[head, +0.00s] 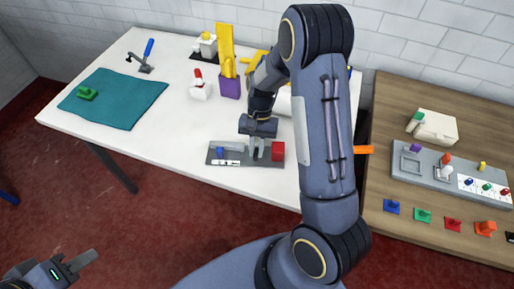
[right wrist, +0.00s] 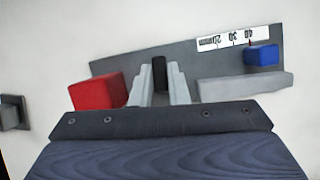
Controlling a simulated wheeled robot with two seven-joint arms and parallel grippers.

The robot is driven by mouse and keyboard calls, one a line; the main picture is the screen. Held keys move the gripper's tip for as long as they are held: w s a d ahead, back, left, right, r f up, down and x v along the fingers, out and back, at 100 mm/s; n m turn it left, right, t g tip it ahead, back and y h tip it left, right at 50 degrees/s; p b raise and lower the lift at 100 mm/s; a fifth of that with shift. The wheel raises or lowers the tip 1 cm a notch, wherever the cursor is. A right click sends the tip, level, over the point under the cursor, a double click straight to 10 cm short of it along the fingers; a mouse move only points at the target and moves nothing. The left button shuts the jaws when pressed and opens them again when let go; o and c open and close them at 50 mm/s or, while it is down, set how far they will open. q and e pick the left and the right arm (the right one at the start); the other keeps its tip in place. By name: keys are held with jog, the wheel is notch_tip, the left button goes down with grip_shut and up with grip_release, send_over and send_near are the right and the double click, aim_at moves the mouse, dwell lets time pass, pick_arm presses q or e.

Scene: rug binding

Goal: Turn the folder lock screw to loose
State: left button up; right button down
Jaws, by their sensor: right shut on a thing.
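The folder is a dark grey plate (head: 215,157) on the white table, with a blue block (head: 220,150), a red block (head: 278,151) and a white scale strip (head: 229,163). In the right wrist view the scale strip (right wrist: 233,38) shows numbers and a small red mark beside the blue block (right wrist: 261,55). My right gripper (head: 258,152) is down at the plate, left of the red block. Its pale fingers (right wrist: 159,85) are shut on a dark upright piece (right wrist: 159,72); I cannot tell for sure that this is the lock screw. My left gripper (head: 84,261) is low at the left, away from the table.
A teal cloth (head: 115,100) with a green piece lies at the left. A blue-handled tool (head: 146,56), a red-topped white item (head: 199,87) and a purple holder (head: 229,86) stand behind. A wooden table (head: 400,230) at the right bears a grey panel and coloured pieces.

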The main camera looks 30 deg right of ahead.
jog(key=c, duration=1.4)
grip_release()
jog(key=v, duration=0.7)
jog(key=shift+r+b, duration=0.35)
jog(key=shift+b, duration=0.05)
jog(key=shift+w, duration=0.1)
jog(key=s+a+r+n+t+y, duration=0.25)
jog(key=s+r+t, duration=0.25)
jog(key=s+r, duration=0.55)
jog(key=s+a+r+n+t+h, duration=0.1)
jog(key=s+a+n+t, duration=0.3)
jog(key=s, duration=0.5)
jog(key=shift+s+r+h, duration=0.2)
jog(key=shift+r+h, duration=0.05)
jog(key=shift+h, duration=0.1)
